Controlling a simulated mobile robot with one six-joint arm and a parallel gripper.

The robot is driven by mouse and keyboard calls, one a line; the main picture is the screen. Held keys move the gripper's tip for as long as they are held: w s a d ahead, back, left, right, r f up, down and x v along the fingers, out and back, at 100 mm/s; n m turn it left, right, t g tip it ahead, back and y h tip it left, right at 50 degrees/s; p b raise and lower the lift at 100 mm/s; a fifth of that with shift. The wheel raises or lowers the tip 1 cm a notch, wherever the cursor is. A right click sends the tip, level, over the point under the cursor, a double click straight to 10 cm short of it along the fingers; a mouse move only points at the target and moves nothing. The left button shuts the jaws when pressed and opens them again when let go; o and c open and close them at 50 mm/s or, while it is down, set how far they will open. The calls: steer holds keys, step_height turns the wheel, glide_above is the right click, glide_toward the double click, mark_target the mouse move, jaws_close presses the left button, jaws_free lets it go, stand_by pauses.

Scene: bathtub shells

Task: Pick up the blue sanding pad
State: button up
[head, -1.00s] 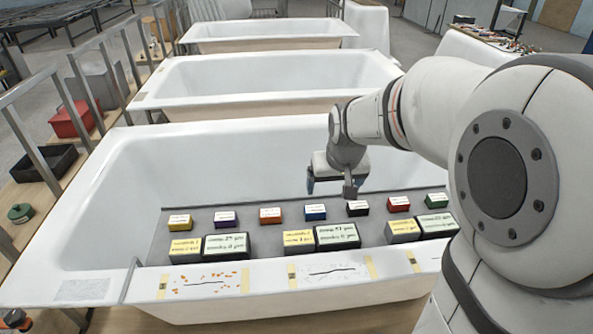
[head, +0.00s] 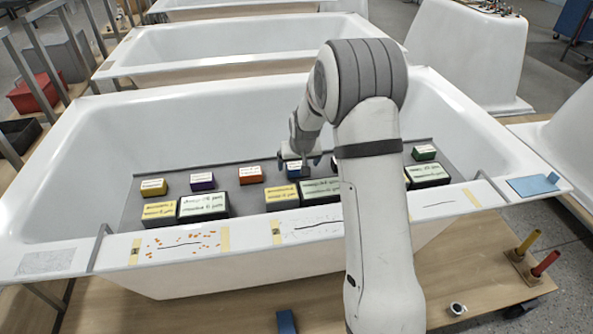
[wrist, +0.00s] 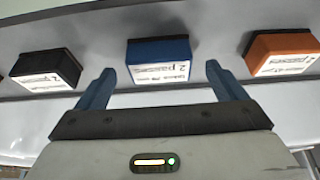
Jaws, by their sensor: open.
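The blue sanding pad (head: 293,172) is a small block with a white label, in the row of coloured pads on the grey board inside the near tub. My gripper (head: 300,161) is just above it, open and empty, and partly covers it in the head view. In the wrist view the blue pad (wrist: 160,58) lies ahead of the gap between my two blue fingers (wrist: 158,76), apart from both. A black pad (wrist: 47,68) is on its left there and an orange pad (wrist: 280,50) on its right.
Yellow (head: 153,187), purple (head: 202,181) and green (head: 424,152) pads share the row. Larger labelled blocks (head: 203,206) stand in front. The tub's front rim (head: 110,256) and high walls bound the space. My arm hides part of the row's right side.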

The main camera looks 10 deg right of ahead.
mark_target(298, 166)
steer(key=shift+x, duration=1.5)
steer(key=shift+c, duration=0.3)
steer(key=c, duration=1)
step_height(298, 166, up, 10)
steer(key=shift+r, duration=0.1)
